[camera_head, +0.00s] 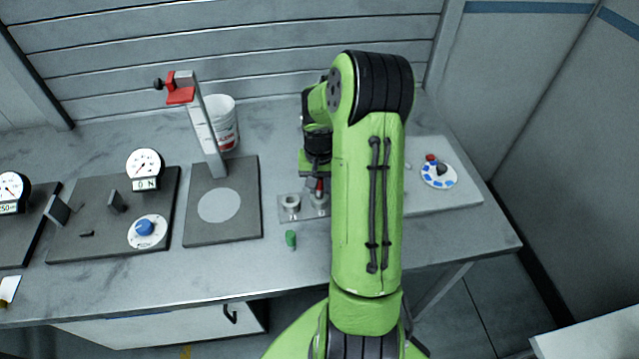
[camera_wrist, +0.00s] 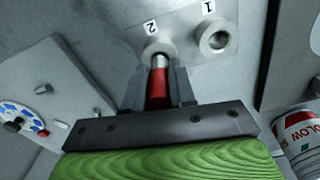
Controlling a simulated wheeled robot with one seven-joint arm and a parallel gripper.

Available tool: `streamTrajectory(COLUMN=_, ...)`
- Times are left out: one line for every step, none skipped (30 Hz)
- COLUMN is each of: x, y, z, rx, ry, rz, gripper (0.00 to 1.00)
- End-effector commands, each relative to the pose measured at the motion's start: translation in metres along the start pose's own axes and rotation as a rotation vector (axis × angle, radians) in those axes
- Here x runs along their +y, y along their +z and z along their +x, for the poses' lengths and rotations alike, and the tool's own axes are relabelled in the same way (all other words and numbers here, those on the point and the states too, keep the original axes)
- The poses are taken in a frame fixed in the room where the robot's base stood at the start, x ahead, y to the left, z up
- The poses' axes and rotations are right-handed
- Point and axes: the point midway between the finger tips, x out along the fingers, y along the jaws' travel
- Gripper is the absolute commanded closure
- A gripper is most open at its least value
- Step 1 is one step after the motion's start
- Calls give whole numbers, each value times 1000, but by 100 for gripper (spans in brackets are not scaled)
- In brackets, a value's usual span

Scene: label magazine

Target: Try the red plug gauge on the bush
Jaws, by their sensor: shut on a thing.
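The red plug gauge (camera_wrist: 158,85) has a bare metal end and is held between the fingers of my gripper (camera_wrist: 157,92). In the head view the gauge (camera_head: 319,186) shows below my gripper (camera_head: 317,178), over the metal plate (camera_head: 284,213). The bush by label 2 (camera_wrist: 150,47) is partly hidden behind the metal end; I cannot tell whether that end is in the bush or just above it. The bush by label 1 (camera_wrist: 214,37) is empty, and it also shows in the head view (camera_head: 291,203).
A green plug (camera_head: 291,238) stands on the bench in front of the plate. A stand (camera_head: 209,130) with a red head and a white tub (camera_head: 223,122) are behind left. A panel with a blue-marked dial (camera_head: 438,175) lies right. Gauge boards occupy the left.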

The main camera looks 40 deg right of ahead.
Motion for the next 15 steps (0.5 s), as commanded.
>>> streamTrajectory(x=0, y=0, z=0, rx=0, ry=0, rz=0, gripper=100)
streamTrajectory(x=0, y=0, z=1, rx=0, ry=0, rz=0, gripper=100)
streamTrajectory(x=0, y=0, z=1, rx=0, ry=0, rz=0, gripper=100)
streamTrajectory(x=0, y=0, z=1, rx=0, ry=0, rz=0, gripper=100)
streamTrajectory(x=0, y=0, z=2, rx=0, ry=0, rz=0, gripper=100)
streamTrajectory(x=0, y=0, z=2, rx=0, ry=0, rz=0, gripper=100)
streamTrajectory(x=0, y=0, z=2, rx=0, ry=0, rz=0, gripper=100)
streamTrajectory(x=0, y=0, z=3, rx=0, ry=0, rz=0, gripper=100)
streamTrajectory(x=0, y=0, z=3, rx=0, ry=0, rz=0, gripper=100)
streamTrajectory(x=0, y=0, z=3, rx=0, ry=0, rz=0, gripper=100)
streamTrajectory(x=0, y=0, z=4, rx=0, ry=0, rz=0, gripper=100)
streamTrajectory(x=0, y=0, z=4, rx=0, ry=0, rz=1, gripper=100)
streamTrajectory(x=0, y=0, z=4, rx=0, ry=0, rz=0, gripper=100)
streamTrajectory(x=0, y=0, z=4, rx=0, ry=0, rz=1, gripper=100)
streamTrajectory(x=0, y=0, z=5, rx=0, ry=0, rz=1, gripper=100)
